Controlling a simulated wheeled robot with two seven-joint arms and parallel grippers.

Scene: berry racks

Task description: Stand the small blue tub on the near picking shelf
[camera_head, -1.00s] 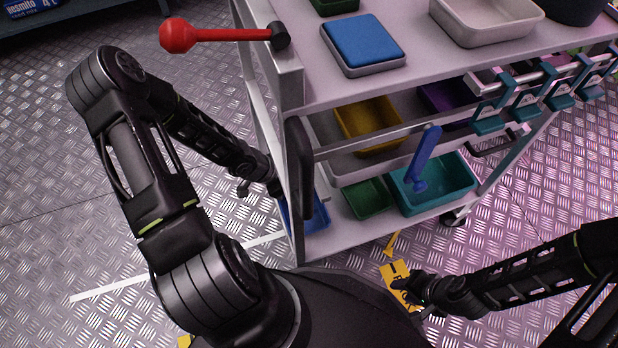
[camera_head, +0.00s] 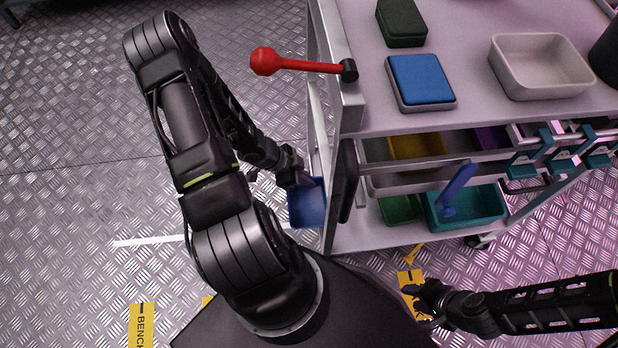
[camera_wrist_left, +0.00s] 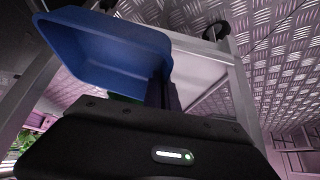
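The small blue tub (camera_head: 306,207) is at the left end of the cart, low beside its frame, in the head view. In the left wrist view the tub (camera_wrist_left: 105,52) hangs tilted beyond the gripper body, with its wall at the fingers. My left gripper (camera_head: 303,181) is shut on the tub's rim; the fingers (camera_wrist_left: 162,92) show dark against the tub wall. The cart's lower shelf (camera_head: 368,236) is partly hidden by the cart's end frame and handle. My right gripper (camera_head: 428,298) is empty near the floor at lower right; its fingers are too small to judge.
The lower shelf holds a green tub (camera_head: 400,209) and a teal tub (camera_head: 478,207) with a blue-handled tool. A yellow tub (camera_head: 416,148) is on the middle shelf. A red-knobbed lever (camera_head: 300,65) juts left from the cart top.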

